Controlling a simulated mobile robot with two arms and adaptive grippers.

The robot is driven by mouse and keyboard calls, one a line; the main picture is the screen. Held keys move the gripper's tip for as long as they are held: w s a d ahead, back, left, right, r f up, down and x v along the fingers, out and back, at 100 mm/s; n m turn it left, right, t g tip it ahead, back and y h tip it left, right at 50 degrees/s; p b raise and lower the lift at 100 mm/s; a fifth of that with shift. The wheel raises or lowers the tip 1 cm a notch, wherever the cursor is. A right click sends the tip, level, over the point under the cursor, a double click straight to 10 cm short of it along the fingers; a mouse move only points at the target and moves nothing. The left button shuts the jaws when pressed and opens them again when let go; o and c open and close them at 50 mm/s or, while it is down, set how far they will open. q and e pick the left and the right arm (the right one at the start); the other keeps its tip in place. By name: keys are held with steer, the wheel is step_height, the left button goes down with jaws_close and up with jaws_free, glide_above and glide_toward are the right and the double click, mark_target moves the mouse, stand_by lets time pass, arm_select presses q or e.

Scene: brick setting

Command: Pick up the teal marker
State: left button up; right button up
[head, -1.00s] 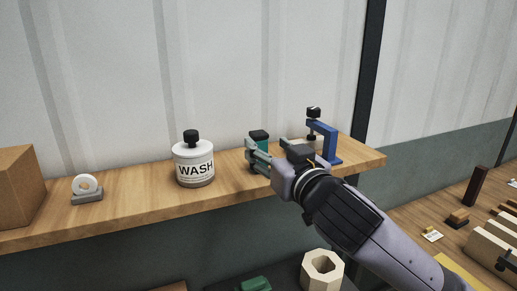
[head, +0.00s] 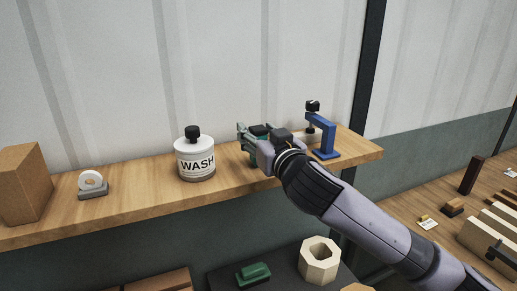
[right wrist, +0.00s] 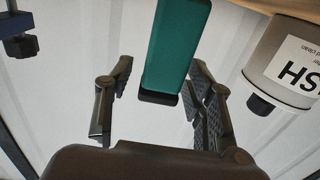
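The teal marker (head: 253,158), with a dark cap, stands upright on the wooden shelf, partly hidden behind my right gripper in the head view. In the right wrist view, the teal marker (right wrist: 174,45) lies between the two fingers, with its dark cap end towards the palm. My right gripper (head: 255,135) is open around the marker's upper part. In the right wrist view, the right gripper (right wrist: 160,80) shows a gap at the left finger; the right finger is very close to the marker, and contact is unclear. My left gripper is out of view.
On the wooden shelf (head: 130,204), a white WASH bottle (head: 195,161) stands left of the marker and a blue clamp (head: 327,137) right of it. A tape roll (head: 92,184) and cardboard box (head: 25,183) stand farther left. A wall is behind.

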steer(key=c, duration=1.1)
steer(key=shift+o, duration=0.2)
step_height(320, 180, up, 20)
steer(key=b, duration=0.3)
